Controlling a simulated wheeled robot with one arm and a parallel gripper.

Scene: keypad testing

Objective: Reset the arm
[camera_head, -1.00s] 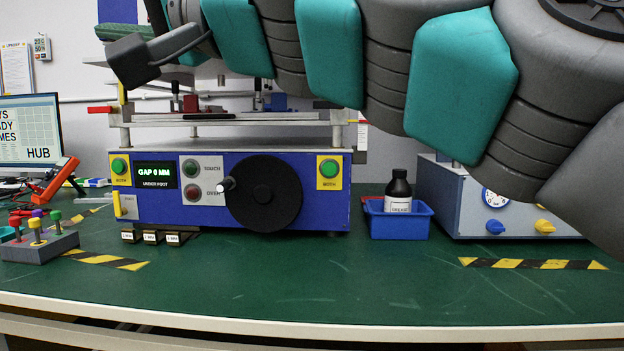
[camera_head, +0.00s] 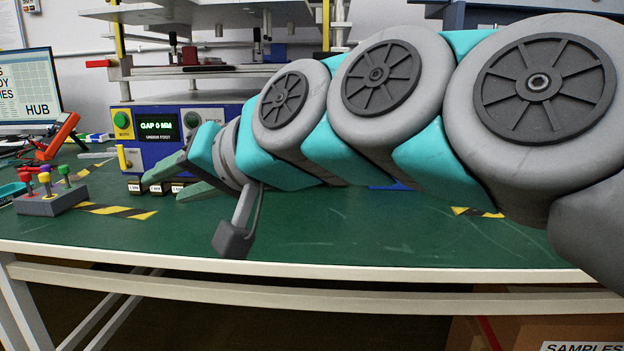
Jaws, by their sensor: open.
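My arm (camera_head: 390,90) stretches from the right edge across the middle of the view, over the green table. My gripper (camera_head: 163,188) is at its left end, low in front of the blue test machine (camera_head: 150,152). Its two greenish fingers are spread apart and point left, with nothing seen between them. A dark block on a bracket (camera_head: 233,240), part of my arm, hangs below the wrist near the table's front edge. I cannot tell whether the fingers touch the table or the small labelled blocks (camera_head: 135,187) behind them.
A grey box with coloured knobs (camera_head: 50,200) stands on the left of the green table (camera_head: 330,235). An orange device (camera_head: 58,136) and a monitor (camera_head: 28,90) are behind it. My arm hides most of the right side.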

